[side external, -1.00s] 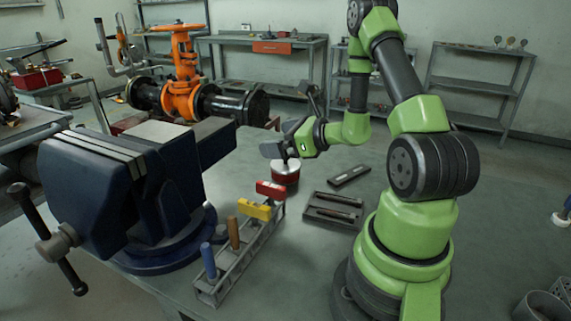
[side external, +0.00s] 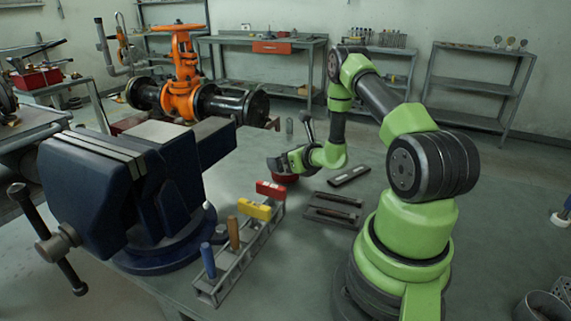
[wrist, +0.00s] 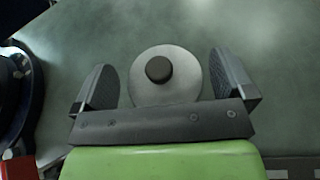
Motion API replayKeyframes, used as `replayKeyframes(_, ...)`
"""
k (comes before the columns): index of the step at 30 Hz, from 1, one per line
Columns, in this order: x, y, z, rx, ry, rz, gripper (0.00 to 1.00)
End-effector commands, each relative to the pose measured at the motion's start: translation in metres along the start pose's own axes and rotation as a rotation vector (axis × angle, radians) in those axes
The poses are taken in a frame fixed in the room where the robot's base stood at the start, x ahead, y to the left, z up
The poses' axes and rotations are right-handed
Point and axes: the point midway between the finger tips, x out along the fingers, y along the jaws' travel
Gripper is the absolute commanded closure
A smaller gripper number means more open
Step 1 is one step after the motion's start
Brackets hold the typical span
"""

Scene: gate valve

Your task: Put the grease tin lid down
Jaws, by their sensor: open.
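The grease tin lid (wrist: 185,87) is a pale grey disc with a dark round knob, seen from above in the wrist view. My gripper (wrist: 163,68) is open, with one finger on each side of the lid and a narrow gap at each side. In the side view my gripper (side external: 277,164) is low over the red grease tin (side external: 286,179). It hides the tin's top and the lid there. The lid appears to be on the tin, but the contact between them is hidden.
A rack (side external: 238,262) with red, yellow, brown and blue handled tools stands in front. A dark tray (side external: 333,212) and a flat dark block (side external: 350,176) lie to the right. The blue vise (side external: 130,190) is at left. A grey cylinder (side external: 289,128) stands behind.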

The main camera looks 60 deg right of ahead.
Motion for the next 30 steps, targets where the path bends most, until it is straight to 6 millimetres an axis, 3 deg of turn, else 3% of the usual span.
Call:
replayKeyframes(4,0.0113,0.0002,-0.0002,0.000,0.000,0.000,0.00)
replayKeyframes(11,0.0125,0.0001,0.0001,0.001,0.001,0.000,0.00)
replayKeyframes(16,0.0123,0.0001,0.0001,0.001,0.000,0.000,0.34)
replayKeyframes(30,0.0100,-0.0003,0.0067,0.000,-0.002,0.000,0.38)
